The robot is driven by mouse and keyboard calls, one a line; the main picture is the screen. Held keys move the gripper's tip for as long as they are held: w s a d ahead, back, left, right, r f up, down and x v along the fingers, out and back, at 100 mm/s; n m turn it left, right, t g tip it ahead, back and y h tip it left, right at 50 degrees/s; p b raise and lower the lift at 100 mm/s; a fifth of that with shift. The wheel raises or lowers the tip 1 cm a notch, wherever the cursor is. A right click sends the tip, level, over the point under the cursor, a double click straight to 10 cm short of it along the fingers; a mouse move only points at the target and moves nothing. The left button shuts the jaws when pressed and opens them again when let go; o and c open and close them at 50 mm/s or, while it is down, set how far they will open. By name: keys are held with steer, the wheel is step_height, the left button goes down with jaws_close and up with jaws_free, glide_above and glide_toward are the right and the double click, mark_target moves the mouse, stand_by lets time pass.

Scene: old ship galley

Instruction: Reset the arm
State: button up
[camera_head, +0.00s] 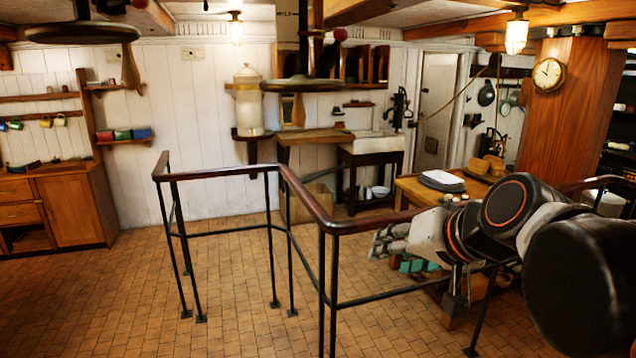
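My arm (510,205) reaches in from the right edge, with large black joints and pale links. It passes in front of the wooden table and above the dark railing. The pale end section (430,235) points left and slightly down. My gripper (391,240) appears to be the grey segmented part at its left end, beside the railing. It is small and partly merged with the clutter behind it, so I cannot tell whether its fingers are open or shut. No held object can be made out.
A dark metal railing with a wooden top rail (330,226) stands close in front. A wooden table (412,187) with papers (441,180) and bread (487,165) is behind my arm. Hanging round objects (301,85) are overhead. The tiled floor (110,300) at left is clear.

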steer(key=s+d+f+h+b, duration=0.1)
steer(key=s+f+b, duration=0.3)
steer(key=f, duration=0.5)
steer(key=s+d+f+n+g+h+b, duration=0.1)
steer(key=s+d+f+b, duration=0.2)
steer(key=f, duration=0.7)
steer(key=s+d+f+n+g+h+b, duration=0.1)
steer(key=s+f+b, duration=0.4)
steer(key=f, duration=0.5)
steer(key=shift+s+d+h, duration=0.45)
steer(key=shift+d+h, duration=0.05)
steer(key=shift+d, duration=0.4)
steer(key=shift+f, duration=0.1)
